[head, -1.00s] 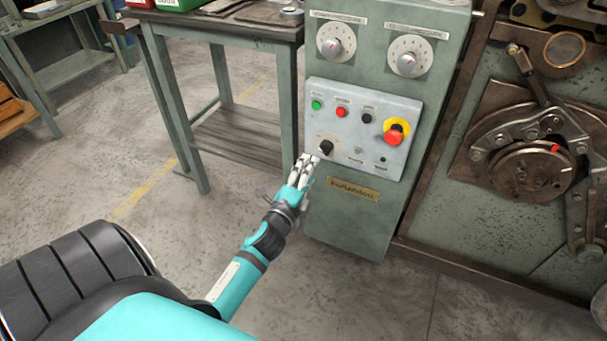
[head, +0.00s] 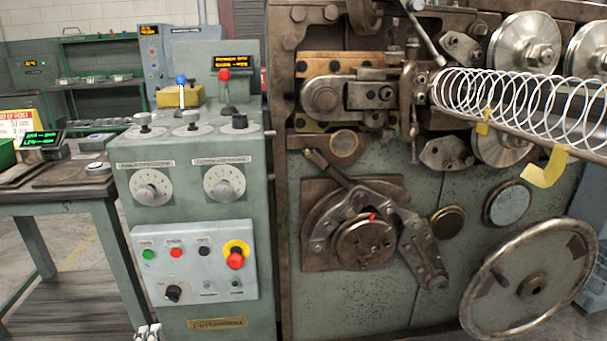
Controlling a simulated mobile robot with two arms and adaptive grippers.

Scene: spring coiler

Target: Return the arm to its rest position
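My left gripper (head: 148,332) shows only as pale fingertips at the bottom edge of the head view. The tips are close together, but the rest of the gripper and its arm are cut off below the frame, so I cannot tell if it is open or shut. The tips are below and left of the black selector knob (head: 173,293) on the light grey control panel (head: 205,270), apart from the knob in the picture. My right gripper is not in view.
The green control cabinet (head: 265,215) stands right of my fingertips. A metal worktable (head: 62,200) is at left. The coiling machine (head: 400,220) fills the right, with a large handwheel (head: 533,283) and a wire spring (head: 520,100) extending right.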

